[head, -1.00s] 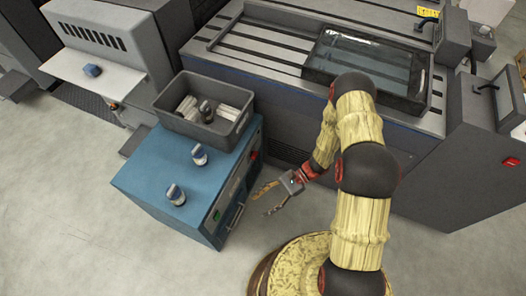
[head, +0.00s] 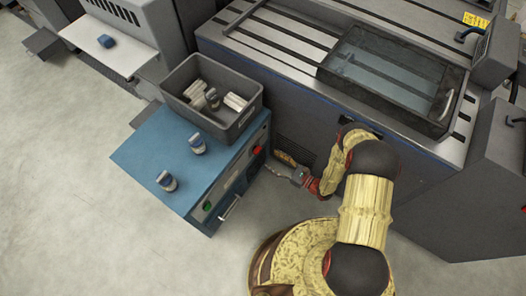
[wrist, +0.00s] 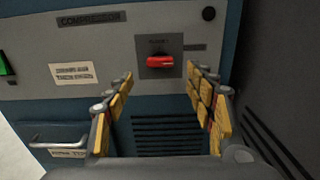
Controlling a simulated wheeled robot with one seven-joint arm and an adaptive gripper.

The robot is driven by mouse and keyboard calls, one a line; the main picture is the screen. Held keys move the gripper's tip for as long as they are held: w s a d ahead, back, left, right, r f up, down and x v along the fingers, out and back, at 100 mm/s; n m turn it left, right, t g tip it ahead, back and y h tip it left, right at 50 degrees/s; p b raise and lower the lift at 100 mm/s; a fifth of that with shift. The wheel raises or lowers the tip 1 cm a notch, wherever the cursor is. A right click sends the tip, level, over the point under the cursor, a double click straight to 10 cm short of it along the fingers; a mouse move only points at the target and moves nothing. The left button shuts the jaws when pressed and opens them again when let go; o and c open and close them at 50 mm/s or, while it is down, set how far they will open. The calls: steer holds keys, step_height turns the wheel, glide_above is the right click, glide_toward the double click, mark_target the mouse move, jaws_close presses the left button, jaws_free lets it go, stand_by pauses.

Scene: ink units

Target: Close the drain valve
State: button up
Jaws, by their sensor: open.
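The drain valve is most likely the red handle (wrist: 160,62) on a dark square plate in the upper middle of the wrist view. The handle lies about level, and the small label above it is too blurred to read. It sits on the front of the blue cabinet (head: 148,150), labelled compressor, and shows as a red spot in the head view (head: 257,150). My gripper (head: 272,161) is open and empty in front of that face. In the wrist view its padded fingers stand left and right of the handle, apparently short of touching it.
A grey bin (head: 184,107) with pale blocks and two blue-and-white knobs (head: 197,144) are on the cabinet top. A metal pull handle (wrist: 59,140) is at lower left in the wrist view. A large machine (head: 300,130) stands close on the right.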

mark_target(259, 151)
steer(key=b+x, duration=0.1)
steer(key=x, duration=0.6)
steer(key=shift+w+a+b, duration=0.15)
steer(key=shift+w+b, duration=0.05)
steer(key=shift+b, duration=0.2)
steer(key=c, duration=1.1)
steer(key=shift+c, duration=0.3)
